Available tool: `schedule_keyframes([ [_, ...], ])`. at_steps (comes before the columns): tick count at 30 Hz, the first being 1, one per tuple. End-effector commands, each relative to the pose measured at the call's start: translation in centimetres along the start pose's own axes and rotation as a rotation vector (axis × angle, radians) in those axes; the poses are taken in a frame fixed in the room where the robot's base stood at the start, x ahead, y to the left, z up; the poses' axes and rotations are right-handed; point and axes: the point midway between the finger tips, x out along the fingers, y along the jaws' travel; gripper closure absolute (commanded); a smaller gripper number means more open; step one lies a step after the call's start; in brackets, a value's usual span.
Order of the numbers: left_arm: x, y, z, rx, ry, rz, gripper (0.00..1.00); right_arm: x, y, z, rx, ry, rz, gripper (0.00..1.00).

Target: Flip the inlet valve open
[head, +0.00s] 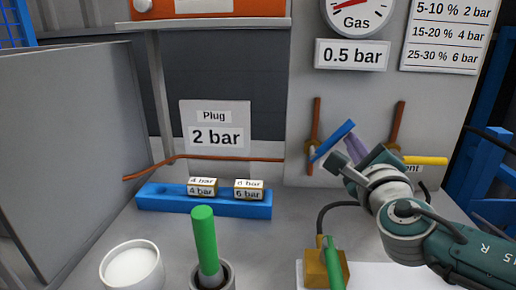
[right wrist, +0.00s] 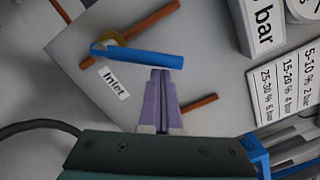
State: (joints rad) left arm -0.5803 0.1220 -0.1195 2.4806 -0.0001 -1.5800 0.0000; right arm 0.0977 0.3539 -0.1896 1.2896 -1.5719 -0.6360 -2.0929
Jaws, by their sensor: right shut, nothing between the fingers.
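The inlet valve has a blue lever (head: 333,141), mounted on a copper-coloured pipe on the upright panel. In the head view the lever slants up to the right. The right wrist view shows the blue lever (right wrist: 137,56) across the pipe, with the "Inlet" label (right wrist: 113,83) beside it. My right gripper (head: 351,143) has purple fingers, shut and empty, close to the lever's free end. In the right wrist view its fingertips (right wrist: 160,73) reach the lever's edge; I cannot tell whether they touch it. My left gripper is not in view.
A yellow lever (head: 425,161) on the second pipe (head: 397,122) lies right of my gripper. Below are a brass block (head: 325,268) with a green handle, a green rod (head: 205,245) in a cup, a white bowl (head: 131,268) and a blue rack (head: 160,205). The gauge (head: 357,12) is above.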

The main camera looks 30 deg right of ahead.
Motion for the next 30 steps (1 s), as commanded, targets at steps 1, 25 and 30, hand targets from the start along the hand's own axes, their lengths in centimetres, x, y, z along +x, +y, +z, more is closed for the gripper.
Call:
schedule_keyframes([
  [1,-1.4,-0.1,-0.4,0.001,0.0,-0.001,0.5,0.1,-0.8,0.8,-0.043,-0.001,0.002,1.0],
  [25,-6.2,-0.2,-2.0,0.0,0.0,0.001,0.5,0.2,-0.1,4.8,-0.529,0.0,0.025,1.0],
  [30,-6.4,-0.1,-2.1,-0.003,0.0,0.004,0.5,0.2,0.0,5.0,-0.527,0.0,0.026,1.0],
])
